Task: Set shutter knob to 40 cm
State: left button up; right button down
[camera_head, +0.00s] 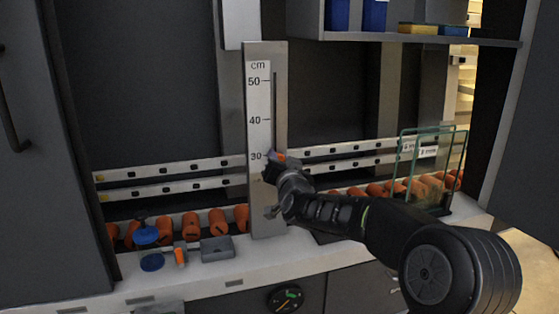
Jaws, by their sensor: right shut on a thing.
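The shutter scale (259,107) is a white strip marked in cm on an upright grey metal plate (255,205). The marks 50, 40 and 30 are readable from top to bottom. A dark vertical slot (275,105) runs beside the scale. The shutter knob (281,157), with a small orange part showing, is at about the 30 mark, below 40. My right gripper (273,168) is shut on the knob, and its fingers hide most of it. My right arm reaches in from the lower right. My left gripper is not in view.
A row of orange rollers (190,224) runs behind the plate. Glass panes (432,160) stand at the right. A blue round knob (152,262) and a grey block (217,248) are on the ledge at left. A gauge (285,298) is below, and a shelf (420,38) is above right.

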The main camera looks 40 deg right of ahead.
aim_at(277, 118)
notch_tip(277, 118, up, 10)
jog(key=p, duration=0.7)
jog(key=shift+d+r, duration=0.1)
jog(key=shift+r, duration=0.1)
jog(key=shift+f, duration=0.1)
jog(key=c, duration=1.1)
grip_release()
jog(key=shift+f, duration=0.1)
jog(key=v, duration=0.8)
jog(key=shift+w, duration=0.1)
